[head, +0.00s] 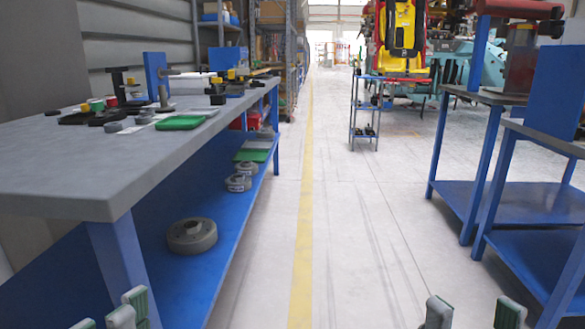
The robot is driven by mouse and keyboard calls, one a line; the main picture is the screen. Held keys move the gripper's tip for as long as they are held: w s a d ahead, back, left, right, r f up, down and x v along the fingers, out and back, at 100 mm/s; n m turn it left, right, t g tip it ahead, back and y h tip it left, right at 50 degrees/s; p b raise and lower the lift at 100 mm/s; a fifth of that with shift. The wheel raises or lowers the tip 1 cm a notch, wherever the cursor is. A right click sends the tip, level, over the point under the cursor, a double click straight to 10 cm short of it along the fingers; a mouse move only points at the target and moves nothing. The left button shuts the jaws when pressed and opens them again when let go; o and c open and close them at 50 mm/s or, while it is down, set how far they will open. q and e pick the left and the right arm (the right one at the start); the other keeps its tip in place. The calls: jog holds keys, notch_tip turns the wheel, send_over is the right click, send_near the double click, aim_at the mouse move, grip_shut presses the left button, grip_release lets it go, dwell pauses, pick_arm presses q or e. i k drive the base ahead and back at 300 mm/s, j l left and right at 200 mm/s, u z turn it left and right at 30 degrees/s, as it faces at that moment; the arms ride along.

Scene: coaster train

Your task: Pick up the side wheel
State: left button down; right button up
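A large round grey wheel-like part (192,236) lies flat on the blue lower shelf of the left workbench. Two smaller grey round parts, a nearer one (238,183) and a farther one (247,168), sit further back on that shelf. I cannot tell for certain which is the side wheel. My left gripper (106,318) shows at the bottom left edge, with green-padded fingertips apart and nothing seen between them. My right gripper (473,314) shows at the bottom right, fingertips apart and empty. Both are cut off by the frame and well short of the round parts.
The left workbench's grey top (60,165) holds tools, small parts and a green tray (180,122), and overhangs the blue shelf (165,285). Blue-legged tables (510,190) stand at right. A small blue cart (364,112) stands ahead. The aisle with a yellow line (304,215) is clear.

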aim_at(250, 168)
jog(key=i+z, duration=0.4)
jog(key=i, duration=1.85)
jog(key=i+l, duration=0.1)
jog(key=i, duration=2.05)
jog(key=i+l+u, duration=0.1)
jog(key=i, duration=1)
jog(key=u, duration=0.4)
jog(key=i+u, duration=0.1)
jog(key=u, duration=0.3)
jog(key=l+u, duration=0.1)
jog(key=u, duration=0.35)
jog(key=i+l+u, duration=0.1)
jog(key=u, duration=2.4)
jog(key=i, duration=0.45)
